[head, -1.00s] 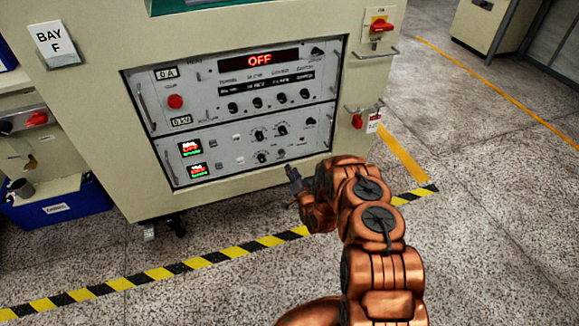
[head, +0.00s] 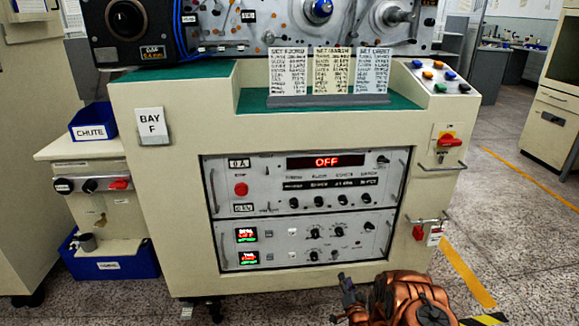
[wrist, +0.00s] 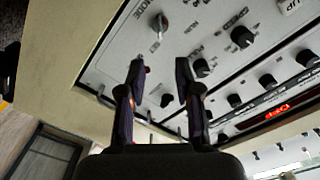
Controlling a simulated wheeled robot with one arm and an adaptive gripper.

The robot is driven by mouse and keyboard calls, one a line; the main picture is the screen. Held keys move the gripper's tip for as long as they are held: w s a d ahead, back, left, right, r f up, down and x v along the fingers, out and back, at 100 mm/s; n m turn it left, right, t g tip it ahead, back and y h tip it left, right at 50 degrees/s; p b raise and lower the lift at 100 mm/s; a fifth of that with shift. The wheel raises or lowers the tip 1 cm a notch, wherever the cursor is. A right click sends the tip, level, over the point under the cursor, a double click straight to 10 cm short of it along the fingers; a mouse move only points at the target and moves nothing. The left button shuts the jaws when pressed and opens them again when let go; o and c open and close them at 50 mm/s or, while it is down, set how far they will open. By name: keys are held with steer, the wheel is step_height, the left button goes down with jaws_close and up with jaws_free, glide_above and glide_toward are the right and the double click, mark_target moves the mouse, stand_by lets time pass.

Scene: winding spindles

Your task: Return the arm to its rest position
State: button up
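My gripper (head: 347,290) shows at the bottom of the head view, at the end of my copper-coloured arm, low in front of the cabinet's lower control panel. In the wrist view my gripper (wrist: 160,72) has its two dark fingers apart, with nothing between them. Beyond the fingers is a grey control panel (wrist: 205,30) with several black knobs. The head view shows this panel (head: 290,235) with a red OFF display (head: 326,161) above it. Most of my arm is below the head view's lower edge.
The cream cabinet (head: 180,220) marked BAY F stands close in front. A red switch (head: 447,140) and handles stick out on its right. Blue bins, CHUTE (head: 93,122) and one on the floor (head: 110,262), are at left. Free floor (head: 520,215) lies at right.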

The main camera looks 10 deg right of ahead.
step_height(320, 180, up, 24)
steer(key=w+d+n+g+p, duration=0.15)
steer(key=n+g+p, duration=0.35)
steer(key=p, duration=0.5)
steer(key=s+a+r+g+h+p, duration=0.1)
steer(key=s+a+r+g+p, duration=0.2)
steer(key=s+r, duration=0.55)
steer(key=s+r+g+p, duration=0.3)
steer(key=s+r+p, duration=0.15)
steer(key=r, duration=0.75)
steer(key=s+a+r+n+g+p, duration=0.1)
steer(key=s+a+r+g+p, duration=0.2)
steer(key=s+r, duration=0.5)
steer(key=s+a+r+n+g+p, duration=0.1)
steer(key=s+r, duration=0.7)
steer(key=s, duration=1.1)
steer(key=s+a+r+n+g+y+p, duration=0.1)
steer(key=s+a+r+g+p, duration=0.3)
steer(key=s, duration=1)
step_height(320, 180, up, 4)
steer(key=a+n+p, duration=0.1)
steer(key=p, duration=0.2)
steer(key=shift+s+a+g, duration=0.25)
steer(key=shift+s+g, duration=0.05)
steer(key=shift+s, duration=0.05)
